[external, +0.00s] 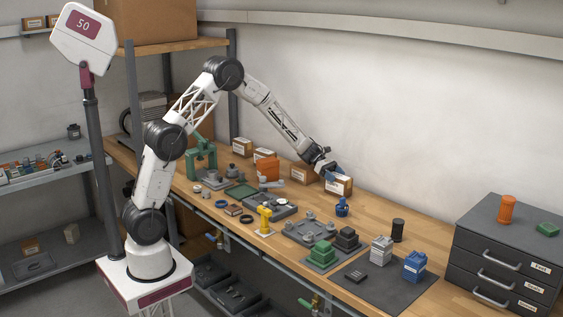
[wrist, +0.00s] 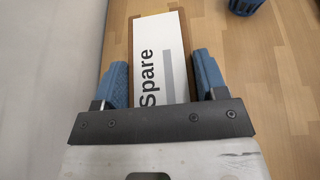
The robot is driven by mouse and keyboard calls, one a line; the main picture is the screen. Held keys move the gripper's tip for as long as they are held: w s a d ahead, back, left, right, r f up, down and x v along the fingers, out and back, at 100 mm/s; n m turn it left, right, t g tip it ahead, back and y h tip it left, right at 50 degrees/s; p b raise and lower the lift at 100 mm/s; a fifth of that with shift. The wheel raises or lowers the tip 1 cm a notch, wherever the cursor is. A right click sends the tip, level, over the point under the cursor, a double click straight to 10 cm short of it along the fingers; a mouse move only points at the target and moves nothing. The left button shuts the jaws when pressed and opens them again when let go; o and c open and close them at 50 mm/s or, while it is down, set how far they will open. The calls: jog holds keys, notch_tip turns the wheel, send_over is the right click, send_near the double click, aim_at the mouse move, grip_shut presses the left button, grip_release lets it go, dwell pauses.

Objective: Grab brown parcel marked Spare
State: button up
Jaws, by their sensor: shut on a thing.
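The brown parcel (external: 341,188) with a white label stands near the wall at the back of the wooden bench. In the wrist view the parcel (wrist: 131,38) shows its white label reading "Spare" and a grey bar. My gripper (external: 331,170) reaches down to it from the left. Its blue fingers (wrist: 160,80) lie on both sides of the parcel, and they are shut on it. The parcel's lower part is hidden in the wrist view. I cannot tell whether it rests on the bench or is slightly raised.
Another brown parcel (external: 303,173) stands just left of the held one. A blue part (external: 342,207) is close in front, also seen in the wrist view (wrist: 247,6). The wall is close behind.

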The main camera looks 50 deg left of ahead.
jog(key=shift+r, duration=0.2)
jog(key=shift+r, duration=0.5)
jog(key=shift+s+a+r, duration=0.1)
jog(key=shift+s+r, duration=0.1)
jog(key=shift+r, duration=0.4)
jog(key=shift+s+r, duration=0.15)
jog(key=shift+r, duration=0.4)
jog(key=s+a+r, duration=0.1)
jog(key=s+a, duration=0.3)
jog(key=s, duration=1)
jog(key=shift+s+a+r, duration=0.15)
jog(key=shift+s, duration=0.2)
